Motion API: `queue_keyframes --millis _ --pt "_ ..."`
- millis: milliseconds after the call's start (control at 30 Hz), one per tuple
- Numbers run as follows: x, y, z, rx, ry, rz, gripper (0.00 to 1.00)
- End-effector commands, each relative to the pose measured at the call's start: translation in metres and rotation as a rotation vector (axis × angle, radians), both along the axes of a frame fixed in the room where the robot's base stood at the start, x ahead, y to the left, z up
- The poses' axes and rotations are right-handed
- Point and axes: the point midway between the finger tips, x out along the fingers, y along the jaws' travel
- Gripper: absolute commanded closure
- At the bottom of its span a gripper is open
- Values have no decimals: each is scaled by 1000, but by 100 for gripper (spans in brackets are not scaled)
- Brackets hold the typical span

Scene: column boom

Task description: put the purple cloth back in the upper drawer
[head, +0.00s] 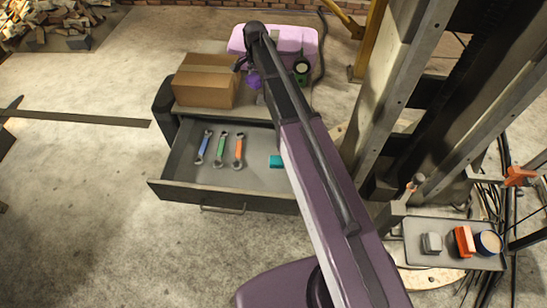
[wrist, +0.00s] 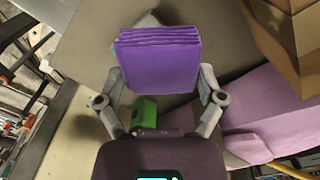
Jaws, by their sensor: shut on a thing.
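The folded purple cloth (wrist: 158,62) is between the two fingers of my gripper (wrist: 161,80) in the wrist view, and the gripper is shut on it. In the head view the cloth (head: 253,82) shows small beside the cardboard box, with my gripper (head: 244,66) partly hidden at the arm's far end. The open drawer (head: 178,190) is pulled out toward the front of the cabinet. My arm crosses over its right side and hides part of it.
Blue (head: 204,147), green (head: 221,149) and orange (head: 238,151) spanners and a teal block (head: 276,161) lie in the drawer. The cardboard box (head: 205,80) stands on the cabinet top. A lilac object (head: 295,38) is behind. A column (head: 395,80) stands right.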

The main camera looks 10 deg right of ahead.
Motion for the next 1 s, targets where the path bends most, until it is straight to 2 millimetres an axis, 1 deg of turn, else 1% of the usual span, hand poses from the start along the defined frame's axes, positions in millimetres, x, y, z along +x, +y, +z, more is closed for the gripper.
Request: queue_keyframes --millis 33,100,300,1000 --pt "0 0 -11 0 0 0 51" --pt "0 0 -18 0 0 0 51" --pt "0 0 -33 0 0 0 51" --pt "0 0 -33 0 0 0 51"
